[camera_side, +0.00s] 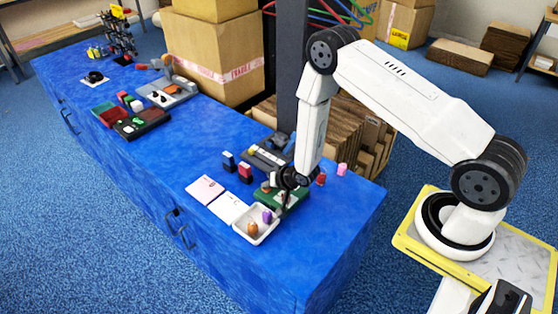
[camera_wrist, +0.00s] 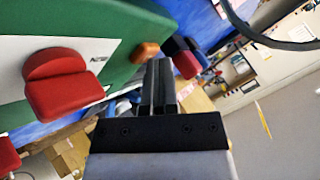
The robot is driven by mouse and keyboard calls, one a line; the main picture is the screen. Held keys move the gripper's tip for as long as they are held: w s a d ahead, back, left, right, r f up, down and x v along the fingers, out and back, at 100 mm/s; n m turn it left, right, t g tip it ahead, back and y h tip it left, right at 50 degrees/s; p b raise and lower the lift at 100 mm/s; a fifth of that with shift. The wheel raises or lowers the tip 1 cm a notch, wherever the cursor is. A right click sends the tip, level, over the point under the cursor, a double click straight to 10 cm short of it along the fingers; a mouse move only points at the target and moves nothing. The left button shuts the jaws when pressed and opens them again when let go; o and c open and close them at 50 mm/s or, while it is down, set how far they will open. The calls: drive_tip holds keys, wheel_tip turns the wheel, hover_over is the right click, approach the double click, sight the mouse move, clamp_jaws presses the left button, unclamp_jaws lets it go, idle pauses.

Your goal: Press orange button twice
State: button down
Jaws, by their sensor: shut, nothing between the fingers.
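The orange button (camera_wrist: 146,52) is a small rounded knob on a green panel (camera_wrist: 150,18) in the wrist view. My gripper (camera_wrist: 160,64) is shut and empty, its black fingers together. Its fingertips appear just beside the button in the picture; I cannot tell whether they touch it. In the side view my gripper (camera_side: 284,207) is low at the front of the green box (camera_side: 295,199), and the arm and gripper hide part of that box. The orange button cannot be made out there.
A red switch (camera_wrist: 62,85) stands on the panel's white plate. A white tray (camera_side: 251,236) holding small orange and purple objects lies close to my gripper. Dark red and blue blocks (camera_side: 245,173) stand behind.

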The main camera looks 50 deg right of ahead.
drive_tip(key=shift+r, duration=0.85)
drive_tip(key=shift+r, duration=0.1)
drive_tip(key=shift+r, duration=2.45)
wheel_tip(320, 180, up, 11)
drive_tip(key=n+g+h, duration=0.1)
drive_tip(key=n+g, duration=0.2)
drive_tip(key=n, duration=0.1)
hover_over(269, 190)
drive_tip(key=s, duration=0.6)
drive_tip(key=s+a+r+n+g, duration=0.1)
drive_tip(key=s+r+n, duration=0.1)
drive_tip(key=s+r, duration=0.2)
drive_tip(key=s+a+r+n+g, duration=0.1)
drive_tip(key=s+r+g, duration=0.1)
drive_tip(key=s, duration=0.6)
drive_tip(key=shift+s+a+r+n+g, duration=0.3)
drive_tip(key=shift+s+a+r+n, duration=0.1)
drive_tip(key=shift+r, duration=0.45)
